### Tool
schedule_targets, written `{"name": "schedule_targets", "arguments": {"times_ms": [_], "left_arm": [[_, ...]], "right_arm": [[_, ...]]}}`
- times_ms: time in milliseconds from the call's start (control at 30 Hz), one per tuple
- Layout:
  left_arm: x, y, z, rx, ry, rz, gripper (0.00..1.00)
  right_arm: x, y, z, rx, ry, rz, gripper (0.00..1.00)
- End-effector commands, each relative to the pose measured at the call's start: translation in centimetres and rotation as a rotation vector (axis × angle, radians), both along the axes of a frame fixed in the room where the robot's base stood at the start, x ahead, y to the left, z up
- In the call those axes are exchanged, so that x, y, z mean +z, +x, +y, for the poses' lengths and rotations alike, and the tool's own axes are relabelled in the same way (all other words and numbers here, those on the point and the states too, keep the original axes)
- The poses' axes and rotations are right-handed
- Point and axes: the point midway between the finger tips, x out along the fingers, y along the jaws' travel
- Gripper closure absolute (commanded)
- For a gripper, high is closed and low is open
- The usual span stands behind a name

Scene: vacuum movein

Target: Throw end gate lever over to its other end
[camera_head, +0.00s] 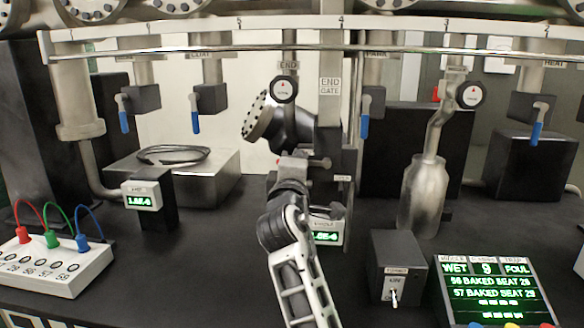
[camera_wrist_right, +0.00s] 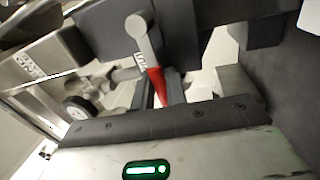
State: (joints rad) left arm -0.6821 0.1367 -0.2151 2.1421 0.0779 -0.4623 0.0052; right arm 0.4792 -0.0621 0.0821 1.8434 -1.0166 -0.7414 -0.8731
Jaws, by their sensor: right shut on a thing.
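The end gate station stands at the middle of the bench, marked by an END GATE plate (camera_head: 330,87) on its post. My right gripper (camera_head: 300,165) reaches up to the grey block below that plate, and its arm hides most of that spot. In the wrist view, the end gate lever (camera_wrist_right: 157,84) has a red grip and a grey arm with a round end at the top. My right gripper (camera_wrist_right: 160,92) is shut on the red grip, a finger on each side. The lever leans slightly in that view. My left gripper is not in view.
A glass bottle (camera_head: 423,195) hangs under the station to the right. A small switch box (camera_head: 398,265) and a green-lit display (camera_head: 495,288) stand at front right. Blue-handled valves (camera_head: 363,125) hang along the rail. A jack box (camera_head: 50,268) sits at left.

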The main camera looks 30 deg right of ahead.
Motion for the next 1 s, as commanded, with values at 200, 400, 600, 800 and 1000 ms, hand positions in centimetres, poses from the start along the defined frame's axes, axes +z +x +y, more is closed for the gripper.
{"name": "schedule_targets", "arguments": {"times_ms": [200, 400, 600, 800, 1000], "left_arm": [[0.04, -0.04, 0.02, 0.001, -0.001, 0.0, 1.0], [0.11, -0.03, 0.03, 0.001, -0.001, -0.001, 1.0], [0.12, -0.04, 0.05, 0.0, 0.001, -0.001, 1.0], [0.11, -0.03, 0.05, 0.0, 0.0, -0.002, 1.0], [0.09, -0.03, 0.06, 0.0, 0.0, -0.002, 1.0]], "right_arm": [[1.01, -0.14, -0.1, 0.001, 0.015, -0.036, 1.0], [1.21, -0.19, -0.11, 0.001, 0.013, -0.04, 1.0], [1.26, -0.22, -0.14, 0.0, 0.011, -0.04, 0.69], [1.01, -0.16, -0.11, 0.0, 0.011, -0.033, 0.69], [0.78, -0.14, -0.08, 0.0, 0.012, -0.028, 0.69]]}}
